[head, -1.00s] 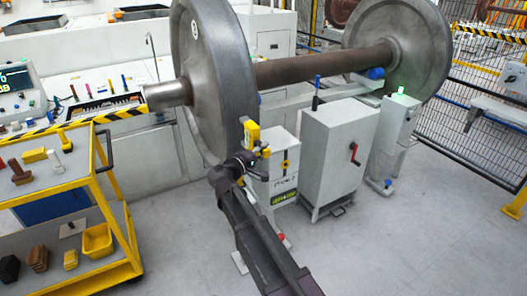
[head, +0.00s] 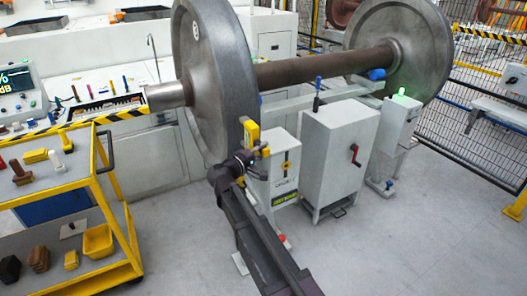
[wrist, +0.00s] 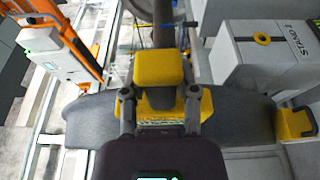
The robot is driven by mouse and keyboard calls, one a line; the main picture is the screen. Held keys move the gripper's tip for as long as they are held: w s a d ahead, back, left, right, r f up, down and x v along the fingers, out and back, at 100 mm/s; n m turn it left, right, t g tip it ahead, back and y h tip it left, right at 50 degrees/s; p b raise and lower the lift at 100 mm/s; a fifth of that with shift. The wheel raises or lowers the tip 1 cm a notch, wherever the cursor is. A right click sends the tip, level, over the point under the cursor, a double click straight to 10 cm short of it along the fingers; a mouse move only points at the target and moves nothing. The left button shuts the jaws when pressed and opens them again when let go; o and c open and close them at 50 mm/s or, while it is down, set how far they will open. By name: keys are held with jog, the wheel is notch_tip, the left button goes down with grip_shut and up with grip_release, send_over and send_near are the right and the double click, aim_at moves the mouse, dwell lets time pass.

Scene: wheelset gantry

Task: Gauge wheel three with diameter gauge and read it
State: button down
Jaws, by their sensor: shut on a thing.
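The wheelset stands on the gantry, with a near wheel (head: 213,75) at the left and a far wheel (head: 405,50) at the right, joined by a brown axle (head: 320,66). My gripper (head: 246,160) is at the lower right rim of the near wheel. It is shut on the yellow diameter gauge (head: 252,134). In the wrist view my gripper (wrist: 160,108) holds the gauge's yellow block (wrist: 160,68), with the grey wheel rim (wrist: 90,120) passing beneath it. A yellow gauge end (wrist: 294,123) shows at the rim's right. I cannot tell whether the gauge touches the rim. No reading is legible.
A grey stand cabinet (head: 284,170) is close right of my gripper; a larger cabinet with a red crank (head: 338,150) stands beyond. A yellow trolley (head: 60,190) with blocks is at the left. A green-lit post (head: 398,120) stands right. The right floor is clear.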

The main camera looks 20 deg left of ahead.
jog(key=shift+w+a, duration=1.05)
jog(key=shift+a, duration=0.2)
dwell(1.1)
jog(key=shift+s+d, duration=0.15)
jog(key=shift+d, duration=0.05)
dwell(0.8)
jog(key=s+d, duration=0.5)
jog(key=d, duration=0.1)
jog(key=shift+s+d, duration=0.25)
jog(key=shift+s, duration=0.05)
dwell(1.3)
dwell(0.4)
notch_tip(320, 180, up, 10)
jog(key=p, duration=1)
dwell(0.6)
